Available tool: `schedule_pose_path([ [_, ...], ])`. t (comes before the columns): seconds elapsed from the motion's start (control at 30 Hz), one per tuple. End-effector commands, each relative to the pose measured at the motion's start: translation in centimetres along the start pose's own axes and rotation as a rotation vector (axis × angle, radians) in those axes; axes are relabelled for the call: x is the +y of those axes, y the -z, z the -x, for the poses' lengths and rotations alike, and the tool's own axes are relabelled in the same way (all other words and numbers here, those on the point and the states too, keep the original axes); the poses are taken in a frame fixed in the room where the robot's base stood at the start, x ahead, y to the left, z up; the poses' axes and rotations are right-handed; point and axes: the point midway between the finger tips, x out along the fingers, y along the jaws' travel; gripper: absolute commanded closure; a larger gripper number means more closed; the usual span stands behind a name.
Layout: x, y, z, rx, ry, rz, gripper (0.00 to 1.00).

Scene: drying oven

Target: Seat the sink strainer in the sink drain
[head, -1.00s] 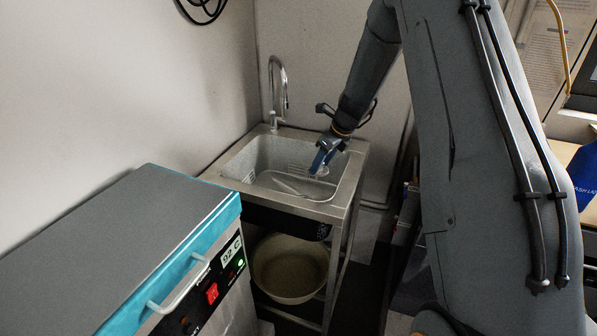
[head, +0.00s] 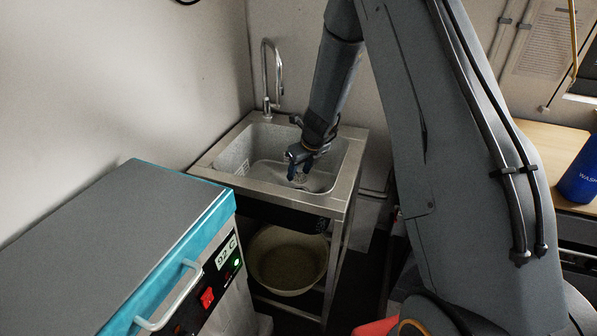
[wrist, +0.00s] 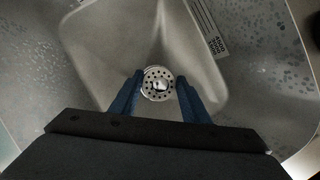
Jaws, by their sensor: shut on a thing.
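The sink strainer (wrist: 158,84) is a round metal disc with several small holes and a bright knob in the middle. In the wrist view it sits between the blue fingertips of my gripper (wrist: 159,80), which is shut on it. In the head view my gripper (head: 297,174) reaches down into the sink basin (head: 240,153), with the pale strainer (head: 301,179) small at its tips. The drain does not show; the strainer and gripper may cover it. I cannot tell whether the strainer touches the basin floor.
A tap (head: 266,75) rises behind the sink, left of my arm. A teal-edged drying oven (head: 130,230) stands at the front left. A pale bowl (head: 285,262) is on the shelf under the sink. A blue bottle (head: 580,175) stands on a wooden table at right.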

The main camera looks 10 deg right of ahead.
Motion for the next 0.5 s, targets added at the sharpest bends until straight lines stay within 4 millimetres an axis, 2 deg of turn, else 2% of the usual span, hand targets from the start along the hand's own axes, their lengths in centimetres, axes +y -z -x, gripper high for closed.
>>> schedule_pose_path([
  [0.1, 0.1, 0.4, -1.3, 0.001, -0.001, 0.001, 0.84],
  [0.5, 0.2, 1.6, -4.1, 0.001, -0.002, 0.003, 0.84],
])
